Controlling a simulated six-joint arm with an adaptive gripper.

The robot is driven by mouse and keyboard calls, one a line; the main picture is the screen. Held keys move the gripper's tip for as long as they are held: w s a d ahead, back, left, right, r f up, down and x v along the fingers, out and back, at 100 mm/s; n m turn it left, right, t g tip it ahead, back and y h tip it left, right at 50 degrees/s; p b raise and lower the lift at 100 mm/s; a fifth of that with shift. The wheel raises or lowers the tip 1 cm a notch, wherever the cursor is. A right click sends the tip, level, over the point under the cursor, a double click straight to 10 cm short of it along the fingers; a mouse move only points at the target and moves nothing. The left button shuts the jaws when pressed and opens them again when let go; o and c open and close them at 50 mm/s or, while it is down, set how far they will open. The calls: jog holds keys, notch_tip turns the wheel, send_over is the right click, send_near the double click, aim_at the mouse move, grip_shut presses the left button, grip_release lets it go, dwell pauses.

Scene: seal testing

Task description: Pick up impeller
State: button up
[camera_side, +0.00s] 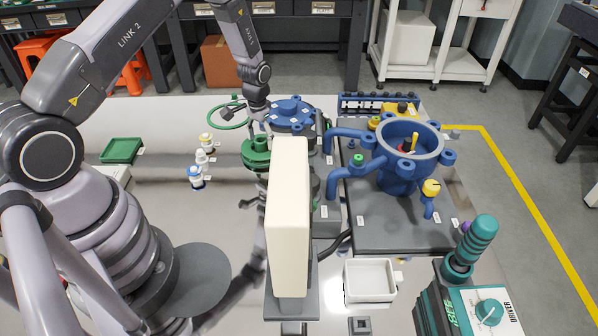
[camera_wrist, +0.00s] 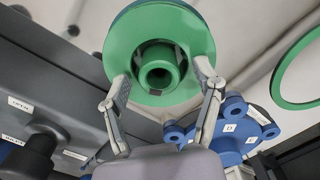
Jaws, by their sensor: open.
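The green impeller (camera_side: 257,158), a round flanged part with a raised central hub, sits left of the blue cover in the side view. In the wrist view the impeller (camera_wrist: 160,30) fills the upper middle, with its hub facing the camera. My gripper (camera_side: 259,128) is just above it in the side view. In the wrist view my gripper (camera_wrist: 164,80) is open, with one finger on each side of the hub and overlapping the disc's near edge. I cannot tell whether the fingers touch it. The cream upright block hides part of the area below the impeller.
A blue lobed cover (camera_side: 291,112) stands close to the right. A green ring (camera_side: 229,117) lies behind. The blue pump housing (camera_side: 412,140), white tray (camera_side: 370,279) and teal driver (camera_side: 472,247) are right. The cream block (camera_side: 287,210) stands in front. Small bottles (camera_side: 196,178) are left.

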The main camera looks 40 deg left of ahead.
jog(key=c, duration=1.2)
jog(key=shift+r, duration=0.15)
